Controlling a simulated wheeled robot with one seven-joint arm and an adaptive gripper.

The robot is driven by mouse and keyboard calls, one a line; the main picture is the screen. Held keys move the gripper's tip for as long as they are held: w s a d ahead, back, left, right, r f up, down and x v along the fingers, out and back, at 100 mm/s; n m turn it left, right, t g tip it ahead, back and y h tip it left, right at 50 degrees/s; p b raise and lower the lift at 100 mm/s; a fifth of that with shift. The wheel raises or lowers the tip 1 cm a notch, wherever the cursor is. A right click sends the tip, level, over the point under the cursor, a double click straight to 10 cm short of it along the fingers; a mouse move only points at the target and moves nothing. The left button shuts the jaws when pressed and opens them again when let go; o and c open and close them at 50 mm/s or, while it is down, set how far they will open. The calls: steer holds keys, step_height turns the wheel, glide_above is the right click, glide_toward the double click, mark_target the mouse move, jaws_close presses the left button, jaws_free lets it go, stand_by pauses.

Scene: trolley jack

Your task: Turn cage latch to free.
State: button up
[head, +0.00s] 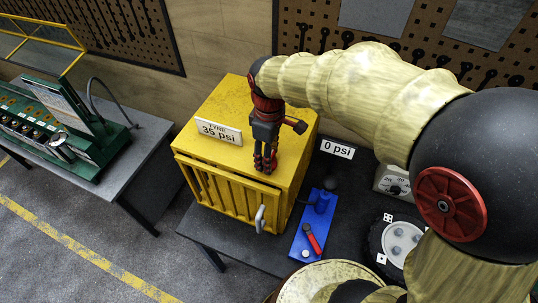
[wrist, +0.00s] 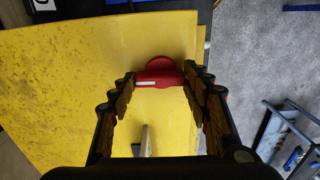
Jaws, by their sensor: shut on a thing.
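The yellow cage (head: 222,108) stands on the dark bench, with its barred front door (head: 222,192) closed or nearly so. The cage latch (wrist: 159,66) is a red round knob with a raised bar and a white line on it, seen on the yellow surface in the wrist view. The white line runs across the picture, from finger to finger. My gripper (wrist: 160,77) has a finger at each end of the bar and is shut on it. In the head view my gripper (head: 265,168) points down at the cage's top near the front edge and hides the latch.
A grey door handle (head: 260,219) sticks out from the cage front. Right of the cage are a blue pump (head: 313,225) with a red lever, a "0 psi" sign (head: 337,148), a gauge (head: 393,184) and a wheel (head: 402,240). A "TYRE 35 psi" sign (head: 218,130) is on the cage.

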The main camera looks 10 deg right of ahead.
stand_by(0.4)
steer(key=o, duration=1.2)
steer(key=shift+c, duration=0.2)
step_height(320, 180, up, 12)
stand_by(0.3)
